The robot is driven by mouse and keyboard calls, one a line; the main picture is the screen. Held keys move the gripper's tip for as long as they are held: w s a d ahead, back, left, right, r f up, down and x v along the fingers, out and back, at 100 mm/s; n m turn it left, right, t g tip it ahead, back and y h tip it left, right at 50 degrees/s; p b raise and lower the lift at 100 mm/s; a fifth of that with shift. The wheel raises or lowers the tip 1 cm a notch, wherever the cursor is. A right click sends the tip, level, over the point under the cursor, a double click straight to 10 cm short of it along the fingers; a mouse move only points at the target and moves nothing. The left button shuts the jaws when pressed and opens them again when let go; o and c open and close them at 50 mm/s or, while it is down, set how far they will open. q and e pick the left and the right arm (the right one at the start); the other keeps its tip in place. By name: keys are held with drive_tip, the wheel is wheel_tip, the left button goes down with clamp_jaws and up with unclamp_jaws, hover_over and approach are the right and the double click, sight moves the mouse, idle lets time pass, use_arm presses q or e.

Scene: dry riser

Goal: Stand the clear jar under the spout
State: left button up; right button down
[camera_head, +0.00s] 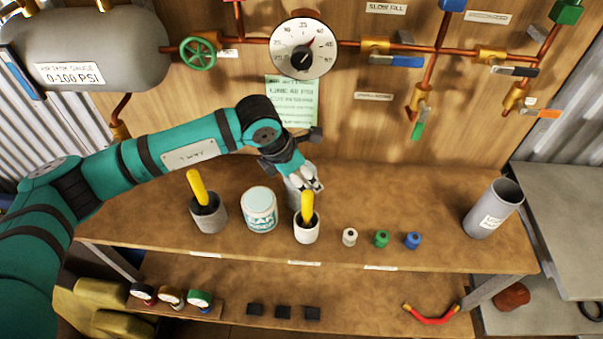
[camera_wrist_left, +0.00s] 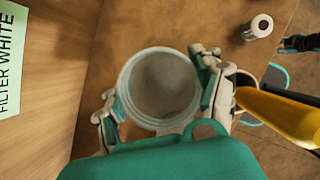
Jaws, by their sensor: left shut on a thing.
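The clear jar (camera_wrist_left: 160,58) is between the two fingers of my left gripper (camera_wrist_left: 157,98), which is shut on it. In the left wrist view I look down into its round open mouth; it looks empty. In the head view my left gripper (camera_head: 306,183) is over the bench, behind a pale cup, and only a sliver of the jar (camera_head: 293,194) shows. I cannot tell whether the jar touches the bench. Brass outlets hang under the tank (camera_head: 119,130) and at the right pipe (camera_head: 419,108); which one is the spout is unclear. My right gripper is out of view.
Close in front of the jar stands a pale cup (camera_head: 306,234) with a yellow-handled tool. A white tub (camera_head: 259,210) and a grey cup (camera_head: 208,217) stand left of it. Small white, green and blue (camera_head: 412,240) pieces stand right. The bench is clear before the grey cylinder (camera_head: 492,210).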

use_arm(q)
drive_tip(key=shift+f, duration=0.1)
drive_tip(key=o, duration=0.8)
drive_tip(key=shift+d, duration=0.1)
drive_tip(key=o, duration=0.5)
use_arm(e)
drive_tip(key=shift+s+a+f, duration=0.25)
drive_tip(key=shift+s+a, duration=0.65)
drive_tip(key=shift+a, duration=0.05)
